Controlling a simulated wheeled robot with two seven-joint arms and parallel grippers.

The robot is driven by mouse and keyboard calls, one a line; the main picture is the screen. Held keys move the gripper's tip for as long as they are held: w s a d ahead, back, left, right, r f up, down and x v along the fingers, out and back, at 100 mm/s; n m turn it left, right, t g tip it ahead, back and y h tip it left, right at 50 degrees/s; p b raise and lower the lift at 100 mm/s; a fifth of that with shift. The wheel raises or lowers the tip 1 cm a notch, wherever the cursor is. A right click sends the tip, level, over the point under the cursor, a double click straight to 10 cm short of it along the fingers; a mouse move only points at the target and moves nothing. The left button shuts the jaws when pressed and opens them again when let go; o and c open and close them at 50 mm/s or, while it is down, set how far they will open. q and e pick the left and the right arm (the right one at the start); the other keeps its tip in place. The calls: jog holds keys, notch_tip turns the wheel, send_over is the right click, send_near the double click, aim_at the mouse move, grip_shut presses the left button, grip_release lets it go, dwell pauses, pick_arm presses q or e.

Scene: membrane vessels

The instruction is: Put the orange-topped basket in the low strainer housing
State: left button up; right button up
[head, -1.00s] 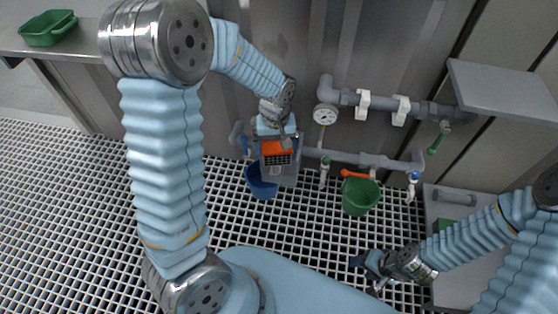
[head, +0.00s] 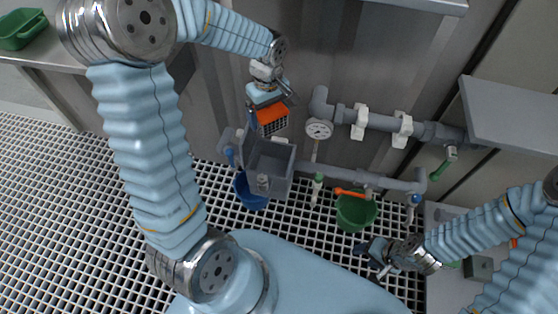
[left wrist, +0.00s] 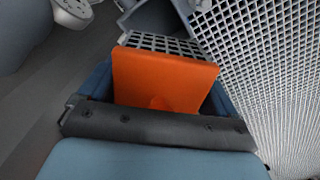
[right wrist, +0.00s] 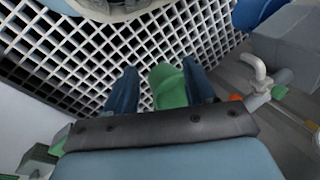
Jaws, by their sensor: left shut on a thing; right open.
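The orange-topped basket (head: 273,125) has a flat orange top and a dark grid body. My left gripper (head: 268,104) is shut on it and holds it in the air, near the wall. In the left wrist view the orange top (left wrist: 165,80) is between the fingers, with the grid body (left wrist: 160,43) beyond. The low strainer housing (head: 288,165) is a grey open-topped box on the lower pipe; it looks empty. The basket appears above and behind it, clear of its opening. My right gripper (head: 372,256) is open and empty, low above the grating; its fingers show in the right wrist view (right wrist: 160,90).
A blue bucket (head: 250,196) hangs or stands below the housing. A green bucket (head: 357,213) is right of it, under an orange-handled valve (head: 349,192). A pressure gauge (head: 319,129) and pipes line the wall. A grey shelf (head: 512,115) juts out at right.

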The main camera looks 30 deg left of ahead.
pick_arm(q)
jog(key=f+b, duration=0.5)
jog(key=f, duration=0.2)
jog(key=f+b, duration=0.6)
jog(key=f, duration=0.2)
jog(key=f+b, duration=0.5)
jog(key=f, duration=0.3)
jog(key=shift+w+f, duration=0.15)
jog(key=shift+w, duration=0.2)
jog(key=shift+f+b, duration=2)
jog(key=shift+f, duration=0.5)
jog(key=o, duration=0.9)
pick_arm(e)
notch_tip(320, 180, down, 20)
jog(key=w+d, duration=0.1)
jog(key=shift+w+d+r, duration=0.25)
jog(key=shift+w+d, duration=0.1)
jog(key=shift+w, duration=0.05)
pick_arm(q)
jog(key=shift+r, duration=0.15)
jog(key=shift+r+p, duration=0.3)
jog(key=shift+p, duration=0.05)
notch_tip(320, 180, up, 12)
jog(key=p, duration=0.2)
jog(key=shift+f+p, duration=0.25)
jog(key=shift+p, duration=0.15)
pick_arm(e)
notch_tip(320, 180, up, 3)
jog(key=shift+s+r, duration=0.1)
jog(key=shift+r, duration=0.05)
